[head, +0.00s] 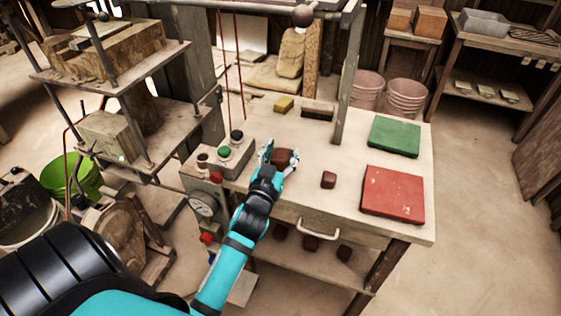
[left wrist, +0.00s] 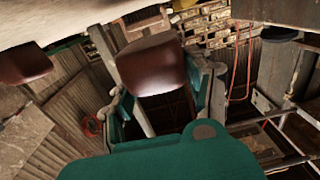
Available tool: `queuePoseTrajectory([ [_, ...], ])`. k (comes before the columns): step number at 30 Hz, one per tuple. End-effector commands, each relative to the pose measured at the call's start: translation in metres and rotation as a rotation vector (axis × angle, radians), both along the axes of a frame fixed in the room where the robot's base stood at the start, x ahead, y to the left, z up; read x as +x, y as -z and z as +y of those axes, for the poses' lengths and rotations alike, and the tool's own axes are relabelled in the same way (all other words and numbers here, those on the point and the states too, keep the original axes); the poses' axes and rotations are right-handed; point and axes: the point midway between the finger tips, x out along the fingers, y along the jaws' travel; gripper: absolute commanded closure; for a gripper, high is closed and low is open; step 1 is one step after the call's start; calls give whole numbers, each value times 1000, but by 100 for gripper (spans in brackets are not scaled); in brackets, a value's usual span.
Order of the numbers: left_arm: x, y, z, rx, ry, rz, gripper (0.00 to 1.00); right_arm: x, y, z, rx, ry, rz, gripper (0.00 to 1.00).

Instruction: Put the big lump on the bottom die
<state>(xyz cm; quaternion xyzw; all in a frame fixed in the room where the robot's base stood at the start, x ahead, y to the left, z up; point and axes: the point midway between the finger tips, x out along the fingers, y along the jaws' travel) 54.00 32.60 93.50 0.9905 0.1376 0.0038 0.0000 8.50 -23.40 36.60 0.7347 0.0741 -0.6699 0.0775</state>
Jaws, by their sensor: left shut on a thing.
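My left gripper (head: 280,161) is shut on the big brown lump (head: 284,156) over the front part of the worktable. In the left wrist view the big lump (left wrist: 152,66) sits between the fingers (left wrist: 163,92). It seems slightly clear of the tabletop, but the gap is hard to judge. A smaller brown lump (head: 328,180) lies on the table to its right, and shows in the left wrist view (left wrist: 22,63). The press stands at the left; a block on its lower level (head: 116,138) looks like the bottom die. My right gripper is not in view.
A control box with buttons (head: 232,152) stands between my gripper and the press. Green (head: 394,137) and red (head: 393,193) mats lie at the table's right. A yellow block (head: 283,104) is at the back. A post (head: 350,75) rises from the table. Several brown lumps sit on the shelf below.

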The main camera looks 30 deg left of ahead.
Motion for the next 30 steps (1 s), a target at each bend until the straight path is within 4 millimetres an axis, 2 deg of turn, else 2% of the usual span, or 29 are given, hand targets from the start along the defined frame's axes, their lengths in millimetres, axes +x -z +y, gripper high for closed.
queuePoseTrajectory([
  [1, -3, 15, 0, -3, -3, 11, 90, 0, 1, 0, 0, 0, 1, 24],
  [6, -3, 28, 0, -2, -2, 7, 90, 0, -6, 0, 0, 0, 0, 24],
  [17, -3, 34, 0, -1, -1, 5, 90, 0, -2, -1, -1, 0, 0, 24],
  [18, -3, 34, 0, -2, -1, 7, 45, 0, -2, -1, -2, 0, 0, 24],
  [23, -3, 34, 0, -2, -1, 7, 24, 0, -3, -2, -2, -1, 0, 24],
  [30, -3, 34, 0, -2, -1, 7, 24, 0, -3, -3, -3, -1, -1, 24],
])
